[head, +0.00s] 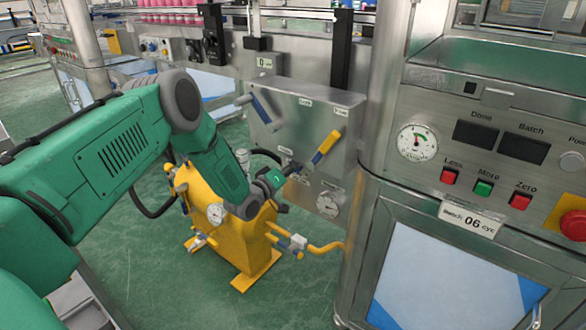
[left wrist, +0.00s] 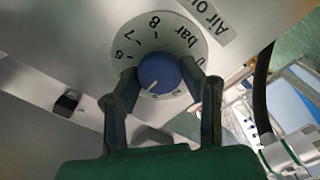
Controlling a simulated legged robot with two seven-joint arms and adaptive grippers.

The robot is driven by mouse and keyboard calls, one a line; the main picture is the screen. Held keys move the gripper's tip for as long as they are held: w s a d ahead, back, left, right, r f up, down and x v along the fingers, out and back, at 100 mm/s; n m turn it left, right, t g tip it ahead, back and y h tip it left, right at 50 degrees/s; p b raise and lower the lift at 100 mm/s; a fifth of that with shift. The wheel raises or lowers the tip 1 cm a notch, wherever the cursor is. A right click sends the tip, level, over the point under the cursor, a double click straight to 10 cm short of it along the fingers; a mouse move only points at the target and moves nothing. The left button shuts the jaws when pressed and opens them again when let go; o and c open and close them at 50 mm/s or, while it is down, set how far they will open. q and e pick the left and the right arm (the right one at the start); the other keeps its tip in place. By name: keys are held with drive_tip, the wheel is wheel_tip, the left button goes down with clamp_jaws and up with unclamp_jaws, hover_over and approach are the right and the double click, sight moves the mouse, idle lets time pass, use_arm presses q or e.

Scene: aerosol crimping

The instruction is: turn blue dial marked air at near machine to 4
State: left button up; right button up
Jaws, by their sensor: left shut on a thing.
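The blue dial (left wrist: 158,73) sits on a white round scale plate (left wrist: 182,34) in the left wrist view, with numerals such as 6, 7, 8 and 0 and the word bar. A white pointer line on the dial points to the lower left of the picture. The numeral it points at cannot be read. A label beginning "Air" (left wrist: 204,14) is beside the scale. My left gripper (left wrist: 162,88) has one finger on each side of the dial and is shut on it. My right gripper is out of view.
A grey control box (head: 290,115) with a blue lever (head: 262,102) and a yellow lever (head: 326,147) is above my gripper. A yellow stand (head: 235,240) is below. A dark hose (left wrist: 262,90) hangs beside the dial.

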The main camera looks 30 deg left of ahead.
use_arm(q)
drive_tip(key=shift+s+f, duration=0.2)
drive_tip(key=shift+f, duration=0.25)
drive_tip(key=o, duration=1.1)
drive_tip(key=shift+o, duration=0.2)
drive_tip(key=shift+w+r, duration=0.1)
drive_tip(key=shift+r, duration=0.1)
drive_tip(key=s+a, duration=0.1)
drive_tip(key=s, duration=1.1)
